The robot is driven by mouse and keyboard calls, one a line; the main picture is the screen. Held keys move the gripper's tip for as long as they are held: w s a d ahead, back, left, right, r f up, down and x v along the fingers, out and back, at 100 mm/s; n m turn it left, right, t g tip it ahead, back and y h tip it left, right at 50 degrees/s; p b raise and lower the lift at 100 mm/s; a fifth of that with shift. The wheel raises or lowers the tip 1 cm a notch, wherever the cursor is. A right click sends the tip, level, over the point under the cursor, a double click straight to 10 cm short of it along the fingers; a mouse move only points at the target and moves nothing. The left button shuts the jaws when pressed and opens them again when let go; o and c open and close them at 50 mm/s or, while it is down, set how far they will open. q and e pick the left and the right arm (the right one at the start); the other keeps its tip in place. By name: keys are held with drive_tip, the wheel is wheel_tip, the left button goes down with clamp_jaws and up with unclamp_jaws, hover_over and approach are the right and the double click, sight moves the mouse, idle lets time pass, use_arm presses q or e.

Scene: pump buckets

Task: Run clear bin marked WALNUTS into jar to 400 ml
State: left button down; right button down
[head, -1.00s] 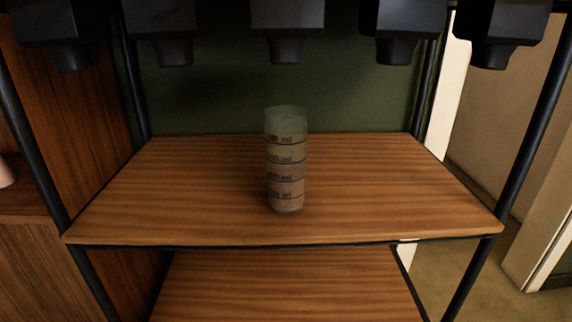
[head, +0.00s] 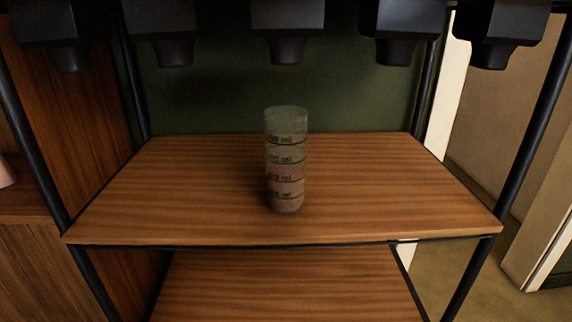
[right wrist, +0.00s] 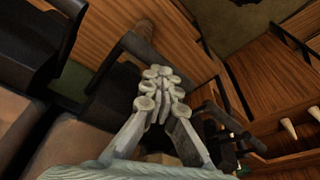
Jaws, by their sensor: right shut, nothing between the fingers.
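The clear jar (head: 286,160) stands upright on the upper wooden shelf in the head view, with dark ml lines and numbers. Wood shows through its wall, and I cannot make out any fill level. Above it hangs a row of black dispenser outlets; the middle outlet (head: 287,45) is over and behind the jar. The bins above the outlets are cut off, so no WALNUTS label shows. My right gripper (right wrist: 160,82) is in the right wrist view, fingers together and empty, beside dark housings (right wrist: 35,50). My left gripper is not in view.
The upper shelf (head: 390,200) is bare around the jar. A lower shelf (head: 290,285) lies below it. Black frame posts (head: 535,120) stand at both sides. In the right wrist view, tan panels (right wrist: 70,145) lie at the lower left, close to my gripper.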

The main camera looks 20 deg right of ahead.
drive_tip(key=shift+f, duration=0.8)
drive_tip(key=shift+w, duration=0.1)
idle(0.4)
